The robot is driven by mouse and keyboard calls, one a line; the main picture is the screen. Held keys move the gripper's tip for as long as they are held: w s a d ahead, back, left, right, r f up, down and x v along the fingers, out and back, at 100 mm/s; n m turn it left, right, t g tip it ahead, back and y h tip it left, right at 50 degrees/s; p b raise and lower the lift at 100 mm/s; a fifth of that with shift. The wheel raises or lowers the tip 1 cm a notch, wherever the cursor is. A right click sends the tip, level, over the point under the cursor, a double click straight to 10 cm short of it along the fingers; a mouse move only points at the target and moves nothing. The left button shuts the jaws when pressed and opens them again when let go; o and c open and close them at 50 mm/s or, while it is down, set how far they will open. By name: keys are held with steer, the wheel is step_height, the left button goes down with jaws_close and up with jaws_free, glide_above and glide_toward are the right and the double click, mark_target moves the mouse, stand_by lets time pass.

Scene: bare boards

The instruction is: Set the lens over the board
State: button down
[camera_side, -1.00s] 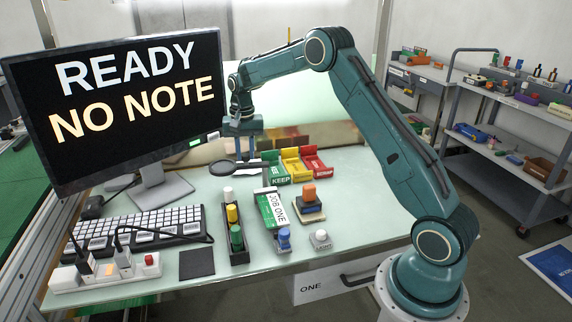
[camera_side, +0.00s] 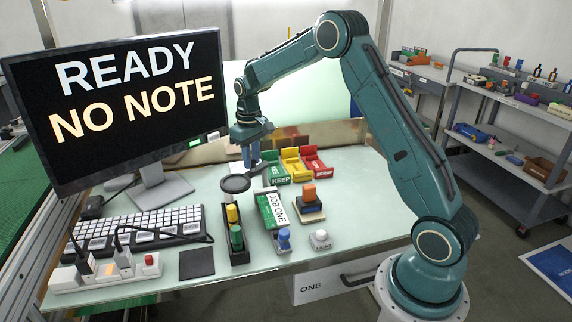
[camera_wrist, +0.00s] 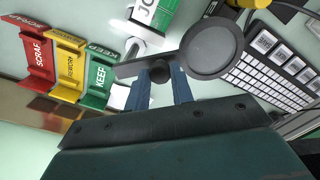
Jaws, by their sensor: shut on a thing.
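The lens (camera_side: 235,184) is a round grey disc in a black rim with a dark handle. My gripper (camera_side: 249,164) is shut on its handle and holds it above the table, at the far end of the pen holder. In the wrist view my gripper's blue fingers (camera_wrist: 160,76) close on the handle, and the lens (camera_wrist: 212,47) extends to the upper right. The green board (camera_side: 268,212) with a white JOB ONE label lies just right of the lens. It shows partly at the top of the wrist view (camera_wrist: 160,22). The lens is beside the board, not over it.
Green KEEP (camera_side: 279,176), yellow (camera_side: 295,165) and red SCRAP (camera_side: 318,163) trays stand behind the board. The black holder (camera_side: 239,252) with coloured tops is left of the board, the keyboard (camera_side: 150,232) farther left. Stamps (camera_side: 310,203) stand to the right.

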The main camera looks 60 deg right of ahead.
steer(key=s+n, duration=0.1)
steer(key=n, duration=0.2)
steer(key=s+d+n, duration=0.1)
steer(key=s+n, duration=0.1)
steer(key=n, duration=0.2)
steer(key=s+n, duration=0.1)
steer(key=n, duration=0.2)
steer(key=shift+s+d, duration=0.25)
steer(key=shift+d, duration=0.05)
steer(key=shift+n, duration=0.3)
steer(key=c, duration=1.2)
jaws_free()
steer(key=shift+r, duration=0.2)
step_height(320, 180, up, 14)
steer(key=shift+f, duration=0.2)
steer(key=shift+s, duration=0.1)
